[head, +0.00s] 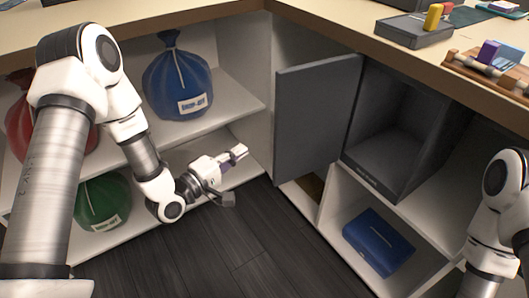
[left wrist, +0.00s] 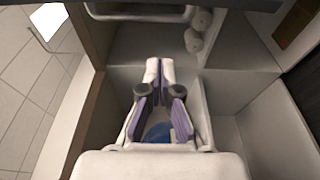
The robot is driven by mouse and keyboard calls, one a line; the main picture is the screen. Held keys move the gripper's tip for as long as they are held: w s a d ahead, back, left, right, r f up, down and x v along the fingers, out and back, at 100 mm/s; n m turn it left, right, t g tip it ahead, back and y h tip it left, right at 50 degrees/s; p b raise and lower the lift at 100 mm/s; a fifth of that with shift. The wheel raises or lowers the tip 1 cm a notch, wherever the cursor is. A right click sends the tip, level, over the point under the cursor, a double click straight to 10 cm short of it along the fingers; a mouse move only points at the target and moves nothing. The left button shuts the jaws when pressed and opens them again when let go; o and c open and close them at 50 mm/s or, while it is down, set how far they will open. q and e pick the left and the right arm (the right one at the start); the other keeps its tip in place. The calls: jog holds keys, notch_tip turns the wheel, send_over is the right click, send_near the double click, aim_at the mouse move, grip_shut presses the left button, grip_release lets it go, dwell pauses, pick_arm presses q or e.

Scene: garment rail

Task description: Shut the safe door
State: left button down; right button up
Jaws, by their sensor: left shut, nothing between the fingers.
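The grey safe (head: 392,140) sits in the right-hand shelf unit, its inside dark and empty. Its flat grey door (head: 318,118) stands wide open, swung out to the left of the opening. My left gripper (head: 239,152) is shut and empty, to the left of the door and apart from it, in front of the lower left shelf. In the left wrist view its closed fingers (left wrist: 155,72) point up the picture; I cannot clearly make out the safe door there. My right arm shows at the right edge, but its gripper is out of view.
A blue bag (head: 178,82), a red bag (head: 20,125) and a green bag (head: 103,203) sit on the left shelves. A blue box (head: 378,242) lies below the safe. A grey tray (head: 414,31) and wooden rack (head: 490,70) stand on the counter. The dark floor (head: 235,235) is clear.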

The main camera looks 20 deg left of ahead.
pick_arm(q)
jog(key=b+x, duration=0.2)
jog(key=x, duration=0.6)
jog(key=s+d, duration=0.2)
jog(key=s, duration=0.1)
jog(key=shift+s+d+f, duration=0.1)
jog(key=shift+s+d, duration=0.15)
jog(key=shift+d, duration=0.05)
jog(key=shift+d, duration=0.1)
